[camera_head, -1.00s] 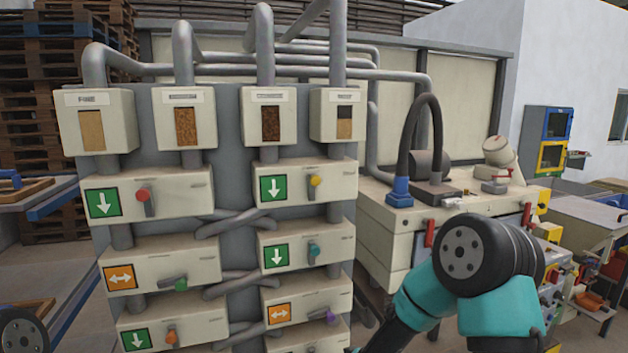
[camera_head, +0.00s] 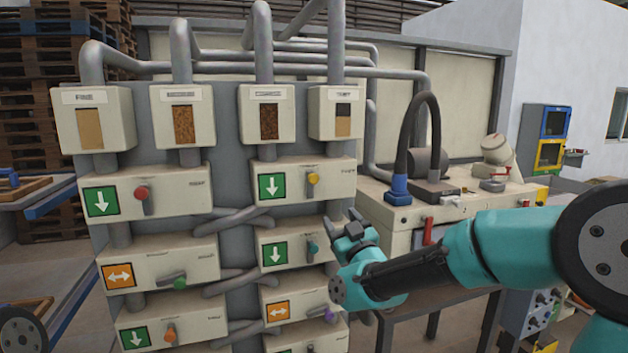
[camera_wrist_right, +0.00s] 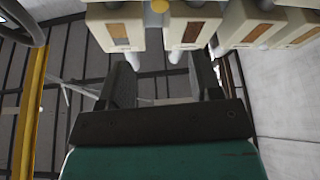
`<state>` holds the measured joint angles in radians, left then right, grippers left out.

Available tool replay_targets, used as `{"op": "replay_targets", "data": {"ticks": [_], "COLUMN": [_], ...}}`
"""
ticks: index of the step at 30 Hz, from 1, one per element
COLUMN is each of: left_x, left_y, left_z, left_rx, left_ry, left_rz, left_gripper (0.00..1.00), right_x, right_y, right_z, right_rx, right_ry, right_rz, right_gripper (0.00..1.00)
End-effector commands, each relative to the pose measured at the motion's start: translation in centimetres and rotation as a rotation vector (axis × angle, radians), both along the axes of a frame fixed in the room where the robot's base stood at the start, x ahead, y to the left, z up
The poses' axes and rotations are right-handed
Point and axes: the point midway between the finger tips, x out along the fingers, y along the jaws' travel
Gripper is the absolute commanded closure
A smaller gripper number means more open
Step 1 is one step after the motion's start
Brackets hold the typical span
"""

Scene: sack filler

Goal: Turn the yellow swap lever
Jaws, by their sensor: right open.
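The yellow swap lever (camera_head: 313,180) is on the front of the upper right box (camera_head: 335,176), beside a green down-arrow sign; its handle hangs downward. A yellow knob (camera_wrist_right: 158,6) shows at the top edge in the right wrist view, ahead of the fingers. My right gripper (camera_head: 343,222) is open and empty, below and right of the yellow lever, in front of the panel's right edge. In the right wrist view its two fingers (camera_wrist_right: 162,75) stand apart with nothing between them. My left gripper is not in view.
Below the yellow lever are a teal lever (camera_head: 312,246) and a purple lever (camera_head: 329,312). A red lever (camera_head: 142,193), a green lever (camera_head: 179,282) and an orange lever (camera_head: 170,334) are in the left column. A bench machine (camera_head: 400,217) stands right of the panel, behind my right arm.

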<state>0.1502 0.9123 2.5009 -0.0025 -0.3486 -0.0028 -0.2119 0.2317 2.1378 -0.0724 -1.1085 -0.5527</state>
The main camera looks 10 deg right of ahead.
Motion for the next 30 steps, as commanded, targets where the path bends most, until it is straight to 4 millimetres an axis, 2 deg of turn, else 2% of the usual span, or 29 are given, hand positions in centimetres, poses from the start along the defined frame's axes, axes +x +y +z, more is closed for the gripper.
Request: {"op": "replay_targets", "data": {"ticks": [8, 30], "left_x": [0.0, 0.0], "left_y": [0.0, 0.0], "left_z": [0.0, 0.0], "left_rx": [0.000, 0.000], "left_ry": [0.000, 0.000], "left_rz": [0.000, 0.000], "left_gripper": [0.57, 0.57], "right_x": [2.1, 12.6], "right_y": [0.4, 2.0], "right_z": [0.7, 5.0], "right_rx": [0.001, 0.000], "right_ry": [0.000, 0.001], "right_rz": [0.000, 0.001], "right_gripper": [0.41, 0.41]}}
